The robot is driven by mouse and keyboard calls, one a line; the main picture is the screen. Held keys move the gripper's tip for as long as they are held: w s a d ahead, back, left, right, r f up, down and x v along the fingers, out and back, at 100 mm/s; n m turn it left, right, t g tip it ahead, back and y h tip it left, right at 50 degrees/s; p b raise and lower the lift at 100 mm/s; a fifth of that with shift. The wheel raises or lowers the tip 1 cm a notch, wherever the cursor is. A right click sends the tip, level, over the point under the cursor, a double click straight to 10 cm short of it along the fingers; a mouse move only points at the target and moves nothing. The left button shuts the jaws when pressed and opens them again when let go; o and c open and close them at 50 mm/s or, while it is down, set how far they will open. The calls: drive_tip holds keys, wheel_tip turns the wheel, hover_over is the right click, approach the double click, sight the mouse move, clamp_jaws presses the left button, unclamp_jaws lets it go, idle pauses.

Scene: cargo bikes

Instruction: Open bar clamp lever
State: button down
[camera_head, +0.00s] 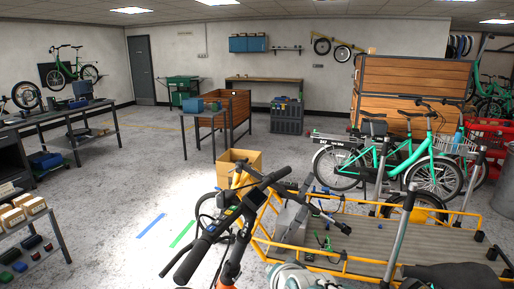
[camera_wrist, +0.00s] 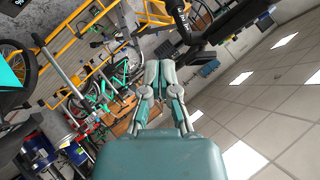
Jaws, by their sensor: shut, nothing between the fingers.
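My gripper (camera_wrist: 161,66) is in the wrist view, its two grey-teal fingers together and nothing between them. It hangs in free air below a dark handlebar part (camera_wrist: 188,20), not touching it as far as I can see. In the head view a cargo bike's black handlebar (camera_head: 227,217) stands in the front middle. Its yellow-railed cargo bed (camera_head: 376,248) lies to the right. A small green item (camera_head: 323,243), perhaps a clamp, is on the bed. I cannot make out a bar clamp lever with certainty. My arm's pale part shows at the bottom of the head view.
A cardboard box (camera_head: 239,164) stands behind the handlebar. Green bikes (camera_head: 385,160) and a wooden crate wall (camera_head: 411,92) are behind the bed. A shelf with boxes (camera_head: 30,215) is at left. The floor left of the handlebar, with blue and green tape strips, is clear.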

drive_tip(key=s+d+r+n+g+h, duration=0.1)
drive_tip(key=s+d+n+g, duration=0.1)
drive_tip(key=s+d, duration=0.3)
drive_tip(key=s+d+r+n+g+h, duration=0.1)
drive_tip(key=s+d, duration=0.5)
drive_tip(key=s, duration=0.7)
drive_tip(key=n+g+h, duration=0.1)
drive_tip(key=n+g, duration=0.1)
drive_tip(key=n, duration=0.1)
drive_tip(key=shift+s+d, duration=0.2)
drive_tip(key=shift+d, duration=0.1)
